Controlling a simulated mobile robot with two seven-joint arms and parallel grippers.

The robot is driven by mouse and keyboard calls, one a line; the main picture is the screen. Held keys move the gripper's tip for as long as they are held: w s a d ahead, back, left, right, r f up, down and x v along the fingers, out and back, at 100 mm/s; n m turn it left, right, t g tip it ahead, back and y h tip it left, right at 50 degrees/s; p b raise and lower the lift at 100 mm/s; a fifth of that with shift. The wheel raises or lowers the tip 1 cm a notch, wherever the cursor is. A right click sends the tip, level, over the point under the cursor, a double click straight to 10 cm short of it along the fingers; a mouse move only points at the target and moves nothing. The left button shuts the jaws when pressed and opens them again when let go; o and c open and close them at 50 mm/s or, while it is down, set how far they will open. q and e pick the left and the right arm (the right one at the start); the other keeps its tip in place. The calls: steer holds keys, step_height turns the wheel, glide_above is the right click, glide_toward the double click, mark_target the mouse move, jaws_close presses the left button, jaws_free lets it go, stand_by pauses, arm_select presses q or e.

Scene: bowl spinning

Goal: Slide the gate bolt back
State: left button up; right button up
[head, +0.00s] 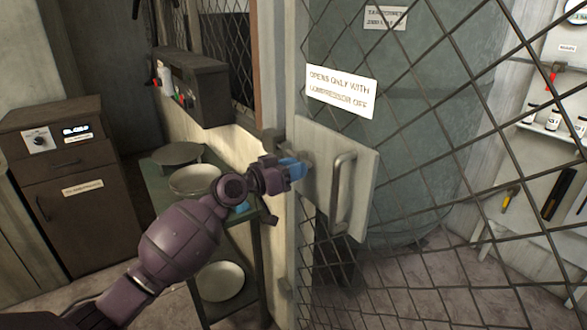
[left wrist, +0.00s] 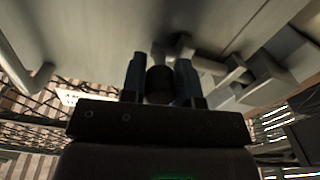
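The mesh gate (head: 440,150) has a pale plate (head: 358,165) at its left edge, with an upright pull handle (head: 342,190). The metal bolt (head: 308,162) sits at the plate's left side near the post and is partly hidden by my left gripper (head: 292,169). In the left wrist view, the two blue fingers of my left gripper (left wrist: 160,78) stand on either side of a dark round knob (left wrist: 160,86). The knob nearly fills the space between them. I cannot tell whether they press on it. My right gripper is not in view.
A sign (head: 341,91) on the gate reads "opens only with compressor off". A green shelf cart (head: 165,215) with bowls stands left of the post, under my left arm. A brown cabinet (head: 70,175) stands far left.

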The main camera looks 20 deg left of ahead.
arm_select(q)
steer(key=c, duration=0.5)
jaws_close()
steer(key=shift+s+d, duration=0.1)
steer(key=shift+d, duration=0.05)
steer(key=s+d+p, duration=0.4)
steer(key=d, duration=0.1)
steer(key=shift+r, duration=0.2)
steer(key=shift+s+d+f, duration=0.3)
steer(key=shift+d, duration=0.2)
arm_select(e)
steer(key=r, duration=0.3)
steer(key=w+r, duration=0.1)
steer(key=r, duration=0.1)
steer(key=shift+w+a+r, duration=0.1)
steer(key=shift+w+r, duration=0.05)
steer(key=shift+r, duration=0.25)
